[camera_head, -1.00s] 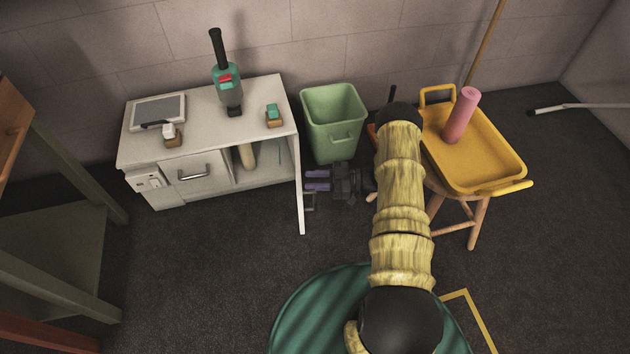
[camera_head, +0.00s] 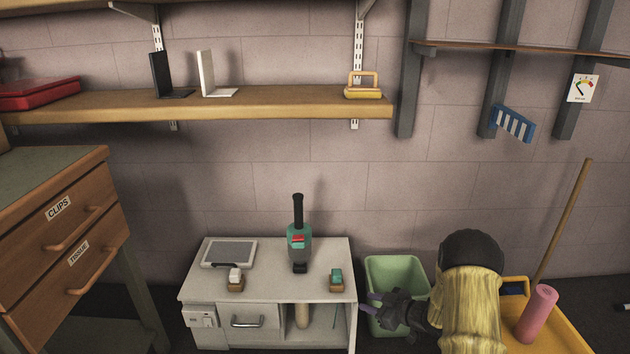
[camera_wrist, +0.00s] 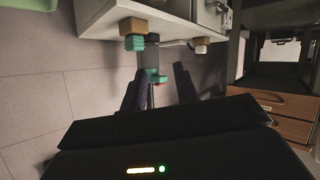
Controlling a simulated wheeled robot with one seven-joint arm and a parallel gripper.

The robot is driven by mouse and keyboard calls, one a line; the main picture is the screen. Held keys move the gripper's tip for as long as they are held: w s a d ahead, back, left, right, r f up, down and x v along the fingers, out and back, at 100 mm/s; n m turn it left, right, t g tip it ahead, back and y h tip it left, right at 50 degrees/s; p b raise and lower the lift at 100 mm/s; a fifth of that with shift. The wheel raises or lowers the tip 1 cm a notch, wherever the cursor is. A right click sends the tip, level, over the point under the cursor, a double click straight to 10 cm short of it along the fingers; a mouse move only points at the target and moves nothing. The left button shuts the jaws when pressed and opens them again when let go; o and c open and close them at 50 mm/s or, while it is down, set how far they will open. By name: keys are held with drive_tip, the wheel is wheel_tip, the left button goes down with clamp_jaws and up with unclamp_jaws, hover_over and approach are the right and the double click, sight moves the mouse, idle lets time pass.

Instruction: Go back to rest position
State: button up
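My gripper (camera_head: 372,303) is at the lower right of the head view, in front of the green bin (camera_head: 395,268) and right of the white cabinet. Its purple-tipped fingers point left and stand apart, with nothing between them. In the wrist view my gripper (camera_wrist: 156,82) shows two dark fingers spread apart and empty. The teal and grey bottle-like thing with a black neck (camera_head: 299,242) stands upright on the cabinet. It also appears beyond the fingers in the wrist view (camera_wrist: 150,55).
The white cabinet (camera_head: 270,288) also carries a tablet-like panel (camera_head: 229,253) and two small brushes or blocks (camera_head: 235,280). A yellow tray (camera_head: 560,335) with a pink roll (camera_head: 537,314) is at right. A wooden shelf (camera_head: 250,103) spans the wall above. A drawer unit (camera_head: 60,235) stands left.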

drive_tip(key=s+d+r+m+h+p, duration=0.1)
drive_tip(key=s+r+m+h, duration=0.2)
drive_tip(key=r, duration=0.4)
drive_tip(key=s+d+r+m+h+p, duration=0.25)
drive_tip(key=r+h, duration=0.25)
drive_tip(key=r, duration=0.3)
drive_tip(key=s+a+r+m+g+h+p, duration=0.1)
drive_tip(key=s+a+r+m+g, duration=0.2)
drive_tip(key=s, duration=0.9)
drive_tip(key=s+a+r+m+g+p, duration=0.25)
drive_tip(key=s+r, duration=0.25)
drive_tip(key=s, duration=0.7)
wheel_tip(320, 180, up, 38)
drive_tip(key=g+p, duration=0.1)
drive_tip(key=p, duration=3.6)
drive_tip(key=shift+w+d, duration=0.15)
drive_tip(key=shift+d, duration=0.3)
